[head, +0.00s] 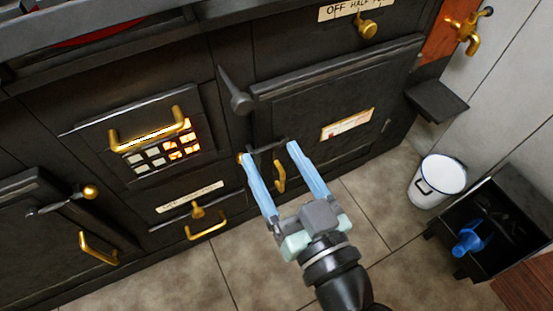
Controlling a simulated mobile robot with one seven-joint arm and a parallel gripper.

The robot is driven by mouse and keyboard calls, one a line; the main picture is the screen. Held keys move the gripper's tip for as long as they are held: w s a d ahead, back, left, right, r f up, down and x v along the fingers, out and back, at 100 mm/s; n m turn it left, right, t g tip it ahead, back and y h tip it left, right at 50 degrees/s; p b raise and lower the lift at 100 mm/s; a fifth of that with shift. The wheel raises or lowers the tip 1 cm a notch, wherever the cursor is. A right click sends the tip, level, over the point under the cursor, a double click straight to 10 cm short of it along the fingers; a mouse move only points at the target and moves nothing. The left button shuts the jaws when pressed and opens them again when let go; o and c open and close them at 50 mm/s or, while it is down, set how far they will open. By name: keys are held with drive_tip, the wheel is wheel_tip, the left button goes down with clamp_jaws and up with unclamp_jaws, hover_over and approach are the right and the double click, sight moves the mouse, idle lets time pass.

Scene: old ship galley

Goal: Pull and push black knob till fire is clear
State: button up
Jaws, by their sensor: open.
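A black knob (240,102) on a short dark stem stands out from the stove front, left of the right-hand oven door. The fire (184,142) glows orange through the right part of a small grate; the panes on its left look pale. My gripper (270,153) is open, with two light blue fingers spread apart in front of the lower oven door. Its fingertips are just below the black knob in the picture, and nothing is seen between them except a brass handle (280,177) behind. Whether the fingers touch the door cannot be told.
A brass knob (197,210) and brass handle (207,228) sit below the grate. A black rod with a brass ball (90,192) juts out at left. A white bucket (425,190) and black bin (500,225) stand on the right. Tiled floor is clear in front.

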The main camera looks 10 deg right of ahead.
drive_tip(key=shift+d+m+p, duration=0.15)
drive_tip(key=shift+m+p, duration=0.15)
drive_tip(key=shift+p, duration=0.05)
drive_tip(key=c, duration=0.4)
drive_tip(key=d+m+p, duration=0.1)
drive_tip(key=m, duration=0.1)
drive_tip(key=m+p, duration=0.2)
drive_tip(key=s+d+m+g+y+p, duration=0.1)
drive_tip(key=m+p, duration=0.1)
drive_tip(key=shift+d+f+m, duration=0.3)
drive_tip(key=shift+d+m, duration=0.05)
drive_tip(key=shift+m, duration=0.05)
drive_tip(key=c, duration=0.7)
drive_tip(key=m+p, duration=0.1)
drive_tip(key=s+d+m, duration=0.1)
drive_tip(key=m, duration=0.1)
drive_tip(key=m+y+p, duration=0.1)
drive_tip(key=shift+s+d+r+m+p, duration=0.1)
drive_tip(key=shift+s+d+m+p, duration=0.15)
drive_tip(key=shift+s+m+p, duration=0.1)
clamp_jaws()
drive_tip(key=m, duration=0.2)
approach(242, 104)
drive_tip(key=w+f, duration=0.2)
drive_tip(key=w, duration=0.4)
drive_tip(key=shift+w+a+r+y+b, duration=0.3)
drive_tip(key=shift+w+y+b, duration=0.1)
drive_tip(key=shift+w+b, duration=0.15)
